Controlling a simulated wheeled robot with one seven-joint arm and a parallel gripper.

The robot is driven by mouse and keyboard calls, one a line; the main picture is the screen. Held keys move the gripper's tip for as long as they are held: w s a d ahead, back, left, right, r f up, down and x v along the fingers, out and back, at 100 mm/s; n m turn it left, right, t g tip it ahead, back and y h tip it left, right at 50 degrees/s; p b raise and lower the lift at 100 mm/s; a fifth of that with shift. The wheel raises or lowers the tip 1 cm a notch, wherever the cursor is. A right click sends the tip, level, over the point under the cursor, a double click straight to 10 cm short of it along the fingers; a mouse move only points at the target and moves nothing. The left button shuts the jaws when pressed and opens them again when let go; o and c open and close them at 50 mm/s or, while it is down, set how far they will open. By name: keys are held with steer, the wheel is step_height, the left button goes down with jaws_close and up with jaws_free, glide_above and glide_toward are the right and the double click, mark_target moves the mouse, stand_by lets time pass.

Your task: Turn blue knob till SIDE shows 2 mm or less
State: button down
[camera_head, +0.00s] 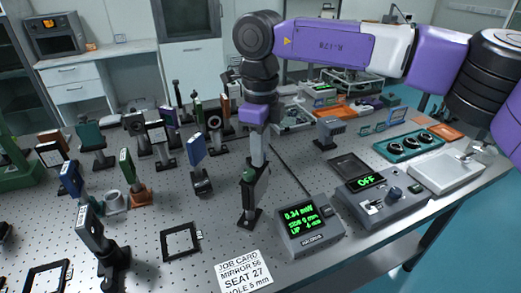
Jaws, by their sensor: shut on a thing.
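My gripper (257,162) points down at the top of a dark post-mounted optic (250,200) in the middle of the table. Its narrow fingers are shut at the top of this mount, beside a green part. The knob they hold there is hidden, so I cannot see its colour. The readout box (299,229) stands right of the mount, with green text: 0.34 mW, a SIDE line that looks like 9 mm, and an UP line that looks like 6 mm. Its small digits are blurred.
A control box (383,202) showing OFF stands at right, with a bluish knob on top. Several post-mounted optics crowd the left. A job card (243,273) and black square frame (181,241) lie in front. A thin dark rod (290,172) slants behind the readout.

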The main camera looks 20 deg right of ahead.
steer(key=shift+a+r, duration=0.1)
steer(key=c, duration=1.2)
jaws_free()
step_height(320, 180, up, 8)
steer(key=shift+f, duration=0.15)
